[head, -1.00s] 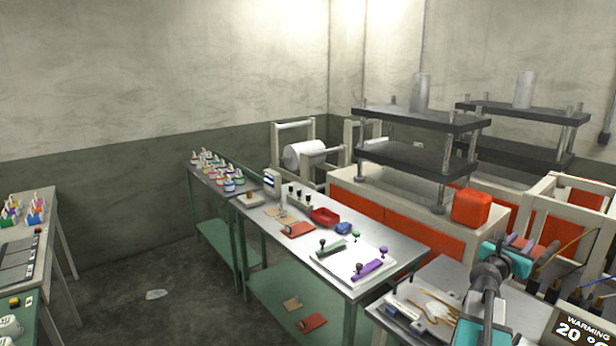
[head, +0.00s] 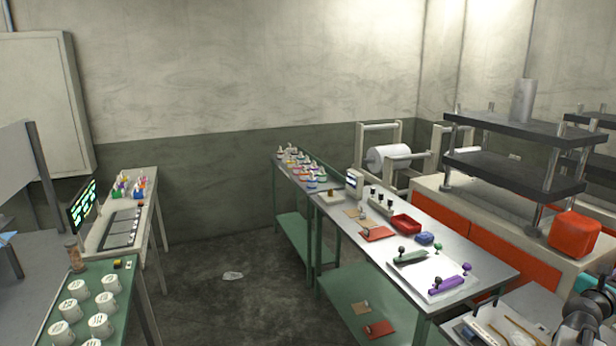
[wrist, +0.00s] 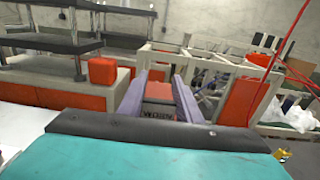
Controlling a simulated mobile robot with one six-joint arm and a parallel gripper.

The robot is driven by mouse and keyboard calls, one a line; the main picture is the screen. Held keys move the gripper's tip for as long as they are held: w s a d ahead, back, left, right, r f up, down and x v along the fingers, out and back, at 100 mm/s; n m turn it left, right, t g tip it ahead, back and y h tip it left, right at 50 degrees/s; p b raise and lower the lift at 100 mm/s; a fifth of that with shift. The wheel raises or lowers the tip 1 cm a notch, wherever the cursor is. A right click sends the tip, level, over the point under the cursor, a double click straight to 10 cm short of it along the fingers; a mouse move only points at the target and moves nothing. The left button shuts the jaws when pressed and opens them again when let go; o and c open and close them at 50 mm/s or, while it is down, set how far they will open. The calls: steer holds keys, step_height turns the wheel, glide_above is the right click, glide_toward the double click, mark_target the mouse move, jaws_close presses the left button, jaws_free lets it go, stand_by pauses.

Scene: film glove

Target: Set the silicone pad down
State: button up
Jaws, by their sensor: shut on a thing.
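My gripper (wrist: 158,92) shows in the wrist view, its two grey-purple fingers shut on a flat reddish piece, which I take to be the silicone pad (wrist: 158,90). The pad is held up off any surface that I can see. In the head view only part of my arm shows at the lower right edge; the fingers and the held pad are out of that view.
A green table with white mugs (head: 101,325) stands at lower left. Open floor (head: 225,300) lies between.

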steer(key=w+a+f+n+t+y+b, duration=0.2)
steer(key=w+a+f+n+t+y, duration=0.15)
steer(key=w+a, duration=0.55)
steer(key=w+a+f+n+t+y+b, duration=0.2)
steer(key=w+a+n+t+y, duration=0.3)
steer(key=a, duration=0.6)
steer(key=w+a+f+n+t+y+b, duration=0.1)
steer(key=w+a+f+n+t+y, duration=0.3)
steer(key=w+a, duration=0.5)
steer(key=w+a+f+n+g+y+b, duration=0.1)
steer(key=a+f+n+y+b, duration=0.3)
steer(key=a, duration=0.6)
steer(key=w+a+n+y+p, duration=0.1)
steer(key=a+n+y, duration=0.1)
steer(key=a+y, duration=0.55)
steer(key=s+a+f+n+g+y+b, duration=0.1)
steer(key=s+a+f+n+g+y, duration=0.1)
steer(key=a, duration=0.9)
steer(key=s+a+f+n+g+y+b, duration=0.2)
steer(key=s+a+n+g+y, duration=0.2)
steer(key=a, duration=0.6)
steer(key=shift+s+a+n+g+y, duration=0.35)
steer(key=shift+s+g+y, duration=0.1)
steer(key=shift+s+y, duration=0.45)
